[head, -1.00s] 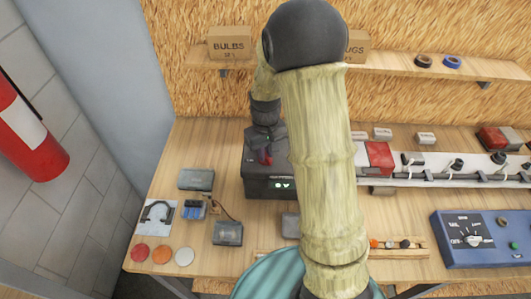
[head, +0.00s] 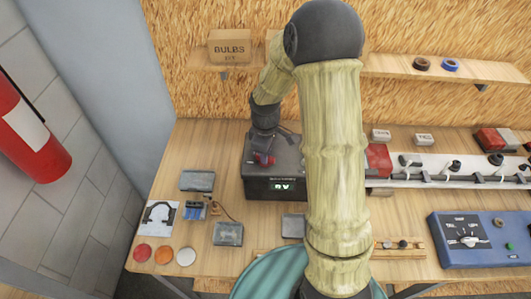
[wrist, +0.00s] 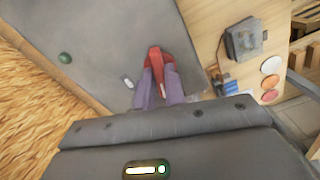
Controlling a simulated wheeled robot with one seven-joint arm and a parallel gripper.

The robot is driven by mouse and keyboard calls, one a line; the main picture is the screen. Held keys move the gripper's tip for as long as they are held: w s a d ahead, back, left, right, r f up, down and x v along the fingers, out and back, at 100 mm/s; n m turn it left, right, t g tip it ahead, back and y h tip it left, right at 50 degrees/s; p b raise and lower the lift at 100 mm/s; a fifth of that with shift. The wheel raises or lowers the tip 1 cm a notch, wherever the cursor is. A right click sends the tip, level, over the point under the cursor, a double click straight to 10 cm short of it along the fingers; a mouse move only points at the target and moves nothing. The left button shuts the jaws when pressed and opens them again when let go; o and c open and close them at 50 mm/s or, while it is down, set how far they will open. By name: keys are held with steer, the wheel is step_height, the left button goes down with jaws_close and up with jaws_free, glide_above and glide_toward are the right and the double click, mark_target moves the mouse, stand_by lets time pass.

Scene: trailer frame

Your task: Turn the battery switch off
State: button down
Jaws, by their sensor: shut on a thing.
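The battery box (head: 275,187) is a dark grey case with a small lit green display on its front, on the bench left of my arm. Its red switch handle (head: 264,159) is on top and also shows in the wrist view (wrist: 154,58). My gripper (head: 263,151) reaches down from above onto the handle. In the wrist view, its two purple-grey fingers (wrist: 158,82) are shut on the red handle, one on each side. The handle's lower part is hidden between the fingers.
A green button (wrist: 65,57) is on the box top. Grey boxes (head: 197,180) and coloured discs (head: 142,253) lie on the bench to the left. A white rail with sockets (head: 440,170) and a blue panel (head: 475,240) stand to the right. A shelf is above.

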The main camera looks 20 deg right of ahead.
steer(key=shift+n, duration=0.5)
steer(key=shift+n+p, duration=0.95)
steer(key=shift+n, duration=0.55)
steer(key=c, duration=1.4)
jaws_free()
steer(key=shift+o, duration=0.2)
steer(key=shift+r+p, duration=2.75)
steer(key=shift+r, duration=0.25)
